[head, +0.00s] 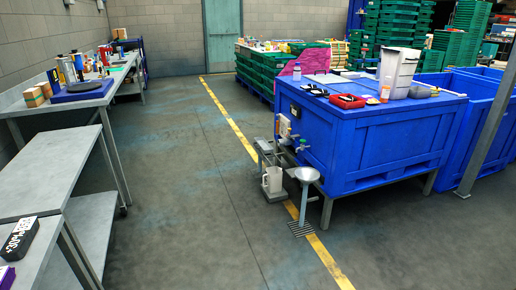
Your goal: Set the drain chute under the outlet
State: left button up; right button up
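A large blue tank (370,140) stands on legs right of centre in the head view. A small tap-like outlet (301,144) sticks out low on its left face. A grey dish-topped stand (304,176), which looks like the drain chute, stands just in front of and below this outlet. I cannot tell whether its dish is directly under the outlet. A floor grate (302,229) lies at the foot of the stand. A white jug (272,179) sits on a low grey support left of the stand. Neither of my grippers is in view.
A red tray (347,101) and a white container (398,70) are on the tank's lid. Grey benches (45,170) line the left wall. Green crates (265,67) are stacked behind. The floor (190,190) between benches and tank is clear, with a yellow line (238,130).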

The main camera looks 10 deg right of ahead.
aim_at(262, 144)
jog(key=i+j, duration=0.1)
jog(key=i, duration=3.9)
jog(key=i+j+z, duration=0.1)
jog(key=i+z, duration=0.25)
jog(key=i, duration=0.2)
jog(key=i+j+z, duration=0.3)
jog(key=i, duration=0.2)
jog(key=i+j+z, duration=0.35)
jog(key=i, duration=0.15)
